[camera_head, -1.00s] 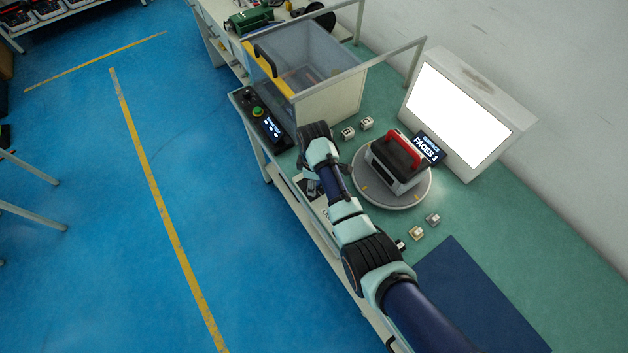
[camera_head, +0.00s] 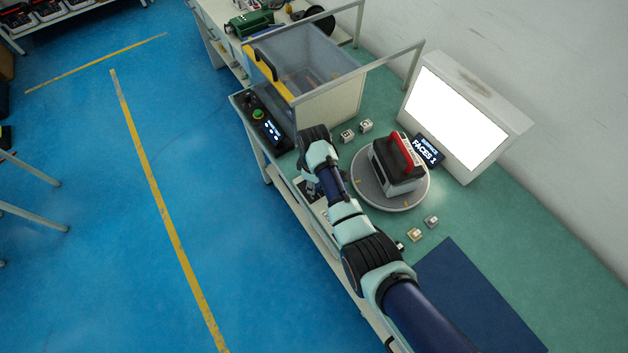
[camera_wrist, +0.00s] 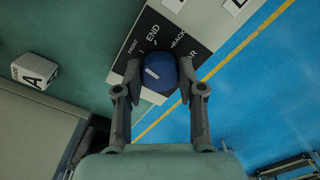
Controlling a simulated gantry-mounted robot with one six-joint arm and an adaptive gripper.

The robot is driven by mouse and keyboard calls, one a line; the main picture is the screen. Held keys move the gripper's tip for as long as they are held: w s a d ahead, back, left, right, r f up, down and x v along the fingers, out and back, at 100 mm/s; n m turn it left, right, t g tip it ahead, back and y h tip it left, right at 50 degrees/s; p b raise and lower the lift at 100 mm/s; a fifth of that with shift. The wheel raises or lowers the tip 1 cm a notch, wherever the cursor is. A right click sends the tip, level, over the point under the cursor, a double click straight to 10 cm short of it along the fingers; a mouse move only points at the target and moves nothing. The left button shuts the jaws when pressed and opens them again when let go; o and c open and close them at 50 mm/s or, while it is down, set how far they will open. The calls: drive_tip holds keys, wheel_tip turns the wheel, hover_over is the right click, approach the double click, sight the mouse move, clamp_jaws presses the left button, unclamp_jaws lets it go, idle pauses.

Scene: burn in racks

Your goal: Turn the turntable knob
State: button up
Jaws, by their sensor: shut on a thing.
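In the wrist view, the turntable knob (camera_wrist: 161,73) is a round blue knob with a white pointer mark. It sits on a black dial plate (camera_wrist: 152,34) printed FRONT, END, BACK and a partly hidden word. My gripper (camera_wrist: 158,82) has a finger on each side of the knob and is shut on it. In the head view, my arm hides the knob and most of my gripper (camera_head: 312,190). The grey round turntable (camera_head: 372,193) carries a dark and light boxy unit (camera_head: 395,170) with a red handle.
A display reading FACES 1 (camera_head: 427,149) and a bright light panel (camera_head: 455,110) stand behind the turntable. A clear-lidded box (camera_head: 330,100) and a control panel (camera_head: 262,118) are to its left. Small blocks (camera_head: 416,235) lie nearby. A block marked A (camera_wrist: 36,71) is near the dial.

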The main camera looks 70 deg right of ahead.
drive_tip(key=m+p, duration=0.2)
drive_tip(key=m, duration=0.1)
drive_tip(key=shift+r, duration=0.15)
drive_tip(key=shift+m+p, duration=0.55)
drive_tip(key=shift+m, duration=1.35)
drive_tip(key=o, duration=1.1)
drive_tip(key=shift+o, duration=0.2)
wheel_tip(320, 180, up, 12)
